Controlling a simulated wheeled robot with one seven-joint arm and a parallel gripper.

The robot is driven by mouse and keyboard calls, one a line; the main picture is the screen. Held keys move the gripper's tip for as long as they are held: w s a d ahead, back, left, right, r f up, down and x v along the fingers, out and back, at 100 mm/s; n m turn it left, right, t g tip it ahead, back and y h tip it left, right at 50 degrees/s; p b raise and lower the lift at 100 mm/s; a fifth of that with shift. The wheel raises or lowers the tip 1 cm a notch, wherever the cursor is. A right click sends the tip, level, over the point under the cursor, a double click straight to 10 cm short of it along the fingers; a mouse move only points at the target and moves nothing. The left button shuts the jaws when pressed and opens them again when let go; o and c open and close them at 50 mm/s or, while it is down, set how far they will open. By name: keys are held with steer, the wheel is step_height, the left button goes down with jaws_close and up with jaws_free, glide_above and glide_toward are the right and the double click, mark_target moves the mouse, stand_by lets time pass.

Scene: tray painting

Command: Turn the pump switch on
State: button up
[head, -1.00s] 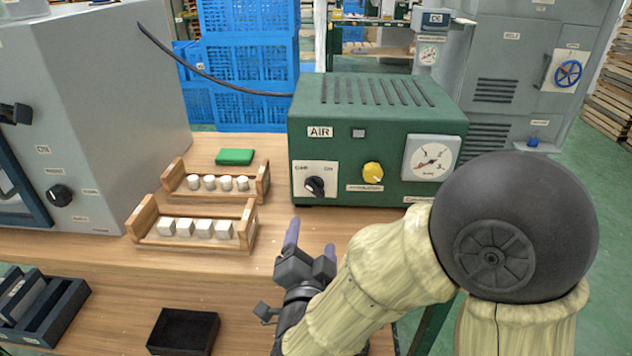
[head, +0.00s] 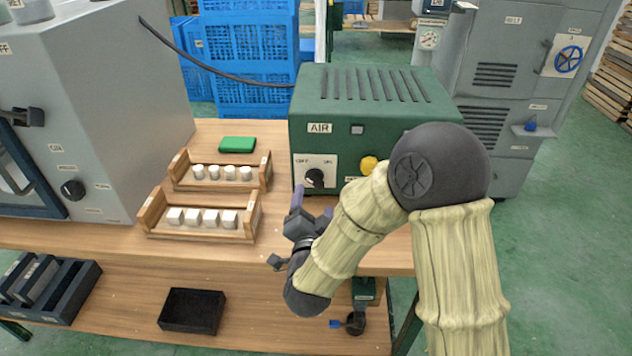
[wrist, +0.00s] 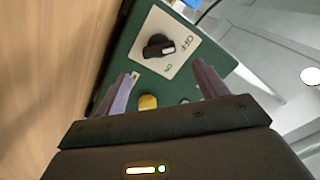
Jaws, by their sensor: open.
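The green pump box (head: 375,115), labelled AIR, stands at the back right of the bench. Its black rotary switch (head: 315,178) sits on a white OFF/ON plate at the lower left of the front face. In the wrist view the switch (wrist: 158,46) shows a white mark that appears to point toward OFF. My gripper (head: 311,205) is just in front of and below the switch, apart from it. In the wrist view my gripper (wrist: 165,80) has its two purple fingers spread and empty, with the switch beyond the fingertips.
A yellow knob (head: 368,165) is right of the switch, partly behind my arm. Wooden racks of white pieces (head: 245,220) stand left of my gripper. A grey cabinet (head: 110,110) is at the left. A black tray (head: 192,330) lies on the lower shelf.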

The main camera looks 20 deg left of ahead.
mark_target(316, 183)
steer(key=x, duration=0.7)
steer(key=shift+w, duration=0.15)
steer(key=c, duration=1)
